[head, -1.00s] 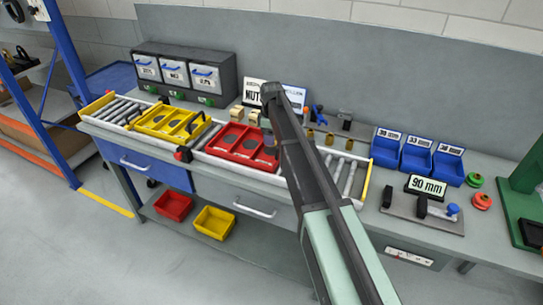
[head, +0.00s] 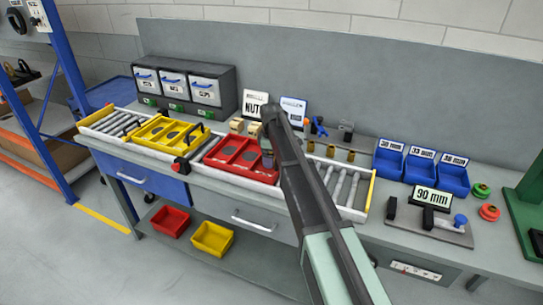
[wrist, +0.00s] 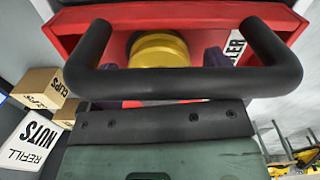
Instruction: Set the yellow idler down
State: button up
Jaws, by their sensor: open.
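The yellow idler (wrist: 159,48) shows in the wrist view as a round yellow piece at the red carrier (wrist: 80,20). My gripper (wrist: 165,60) is open, with a dark purple finger on each side of the idler. A black bar across the wrist view hides the fingertips and the idler's lower part, so I cannot tell whether they touch or how the idler is seated.
A yellow carrier (head: 146,136) sits left of the red one on the roller track (head: 341,184). Signs (head: 255,103) and small brown pieces stand behind. Blue bins (head: 421,168), a 90 mm gauge (head: 432,195) and red and green round parts (head: 489,212) are to the right.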

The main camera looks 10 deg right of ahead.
notch_tip(320, 180, up, 13)
jog(key=p, duration=1.3)
jog(key=s+f+m+b, duration=0.2)
jog(key=s+m, duration=1)
jog(key=s, duration=2.2)
jog(key=shift+s+a+f+m, duration=0.2)
jog(key=shift+s+a+m, duration=0.1)
jog(key=shift+a+m, duration=0.15)
